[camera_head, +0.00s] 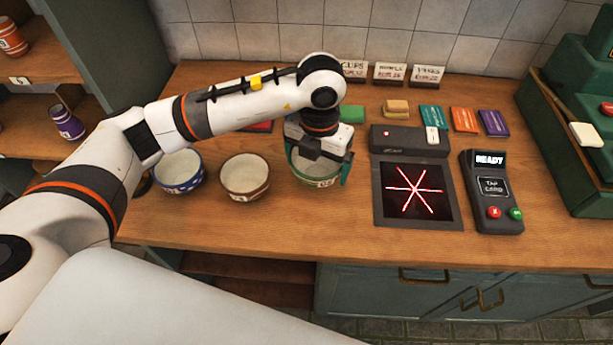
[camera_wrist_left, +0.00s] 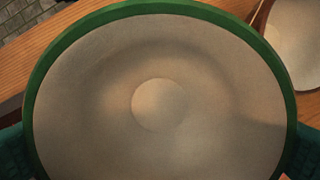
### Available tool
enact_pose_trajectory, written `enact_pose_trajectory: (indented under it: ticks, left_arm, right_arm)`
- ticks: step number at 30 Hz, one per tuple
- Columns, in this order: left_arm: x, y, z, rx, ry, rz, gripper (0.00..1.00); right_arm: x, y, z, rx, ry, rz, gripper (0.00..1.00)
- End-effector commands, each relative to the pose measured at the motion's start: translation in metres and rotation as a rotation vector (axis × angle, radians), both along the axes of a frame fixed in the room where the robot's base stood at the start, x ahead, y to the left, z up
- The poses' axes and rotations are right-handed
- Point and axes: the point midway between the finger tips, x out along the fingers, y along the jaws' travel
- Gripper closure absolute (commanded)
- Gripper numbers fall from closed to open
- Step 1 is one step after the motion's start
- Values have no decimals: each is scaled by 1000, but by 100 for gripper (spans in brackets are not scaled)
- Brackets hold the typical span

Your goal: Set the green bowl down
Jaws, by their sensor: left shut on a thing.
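The green bowl (camera_head: 318,181) has a white inside, a green rim and a small tag on its front. It is at the middle of the wooden counter, left of the scanner. My left gripper (camera_head: 321,160) reaches down over it from above and is shut on it, with a teal finger at its right side. In the left wrist view the bowl's inside (camera_wrist_left: 160,105) is empty and its green rim fills most of the picture. I cannot tell whether its base touches the counter. My right gripper is not in view.
A brown-rimmed bowl (camera_head: 245,177) and a blue dotted bowl (camera_head: 180,171) stand to the left. The scanner (camera_head: 380,205) with a red star pattern and a card terminal (camera_head: 491,190) are to the right. Several coloured cards, a sponge-like block (camera_head: 396,108) and signs (camera_head: 390,72) line the back. The front counter strip is clear.

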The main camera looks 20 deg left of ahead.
Motion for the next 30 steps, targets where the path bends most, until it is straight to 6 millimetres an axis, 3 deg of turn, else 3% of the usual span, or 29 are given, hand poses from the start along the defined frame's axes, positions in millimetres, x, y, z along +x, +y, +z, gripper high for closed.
enact_pose_trajectory:
  ticks: [15,26,27,30]
  left_arm:
    - [-1,0,-57,0,0,-1,34]
    - [0,0,-63,0,-3,-2,34]
    - [0,0,-62,0,-2,-2,0]
    - [0,0,-62,0,-1,-1,0]
  right_arm:
    - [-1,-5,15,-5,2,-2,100]
    - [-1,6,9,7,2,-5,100]
    - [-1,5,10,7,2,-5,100]
    - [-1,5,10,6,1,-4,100]
